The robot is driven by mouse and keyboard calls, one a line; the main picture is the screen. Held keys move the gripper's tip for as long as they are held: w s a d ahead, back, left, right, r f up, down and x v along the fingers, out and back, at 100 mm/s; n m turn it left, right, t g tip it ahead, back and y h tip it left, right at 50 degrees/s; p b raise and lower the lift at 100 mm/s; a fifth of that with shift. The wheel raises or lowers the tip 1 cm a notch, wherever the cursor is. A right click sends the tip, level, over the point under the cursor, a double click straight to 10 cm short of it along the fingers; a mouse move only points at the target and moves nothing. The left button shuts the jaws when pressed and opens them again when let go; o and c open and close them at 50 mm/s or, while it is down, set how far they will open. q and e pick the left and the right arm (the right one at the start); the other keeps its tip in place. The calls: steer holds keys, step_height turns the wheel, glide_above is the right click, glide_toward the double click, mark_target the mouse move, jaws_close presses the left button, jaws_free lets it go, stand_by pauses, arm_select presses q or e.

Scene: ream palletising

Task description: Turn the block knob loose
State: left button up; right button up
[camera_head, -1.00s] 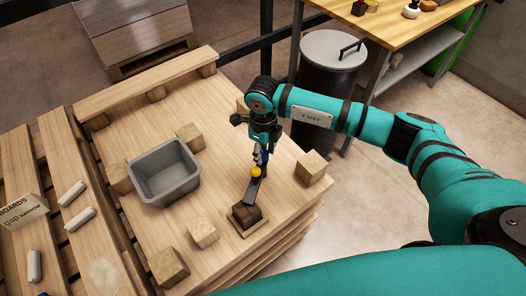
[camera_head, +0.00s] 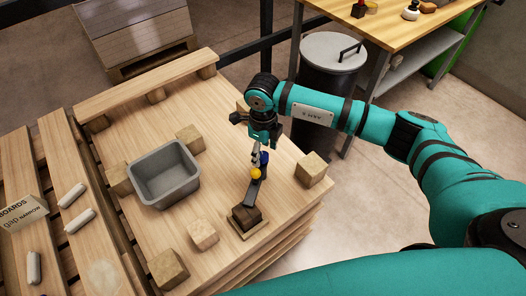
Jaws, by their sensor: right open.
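A yellow knob (camera_head: 255,173) sits near the far end of a dark flat bar (camera_head: 254,192). The bar's near end reaches a dark brown block (camera_head: 246,216) on a small wooden base, on the pallet's top boards. A small blue part (camera_head: 263,158) stands just behind the knob. My right gripper (camera_head: 257,154) points down from above, close over the knob and the blue part. It is open and holds nothing I can see. Whether a fingertip touches the knob, I cannot tell. My left gripper is not in view.
A grey bin (camera_head: 165,174) stands on the boards to the left, with several wooden blocks around it, one block (camera_head: 312,169) at the right edge. A dark drum (camera_head: 330,85) and a workbench (camera_head: 415,28) stand beyond. The boards between bin and bar are clear.

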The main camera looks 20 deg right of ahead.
mark_target(263, 155)
step_height(263, 155, up, 11)
stand_by(0.3)
